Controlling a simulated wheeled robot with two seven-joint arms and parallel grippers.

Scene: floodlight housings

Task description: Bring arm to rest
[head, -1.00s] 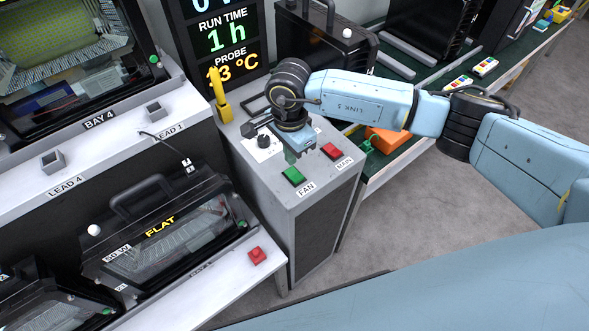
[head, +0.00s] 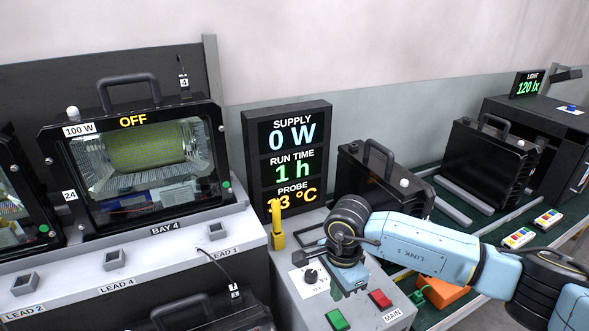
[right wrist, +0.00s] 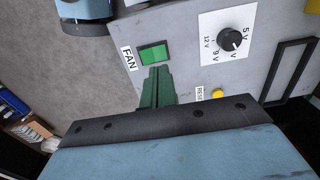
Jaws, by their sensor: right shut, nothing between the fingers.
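My right arm (head: 420,248) comes in from the right in the head view, bent over the grey control cabinet. My right gripper (right wrist: 157,72) shows in the right wrist view with its green fingers shut and empty. The fingertips appear just beside the green FAN button (right wrist: 152,53), and I cannot tell whether they touch it. In the head view the wrist hides most of the fingers. The FAN button (head: 338,319) and the red MAIN button (head: 380,299) are on the cabinet top. My left gripper is not in view.
The display panel (head: 288,165) reads 0 W, 1 h and about 33 °C. A yellow probe (head: 277,228) stands beside it. A black floodlight housing (head: 135,160) in bay 4 reads OFF. The voltage knob (right wrist: 230,40) is near the gripper. An orange box (head: 440,293) lies behind my arm.

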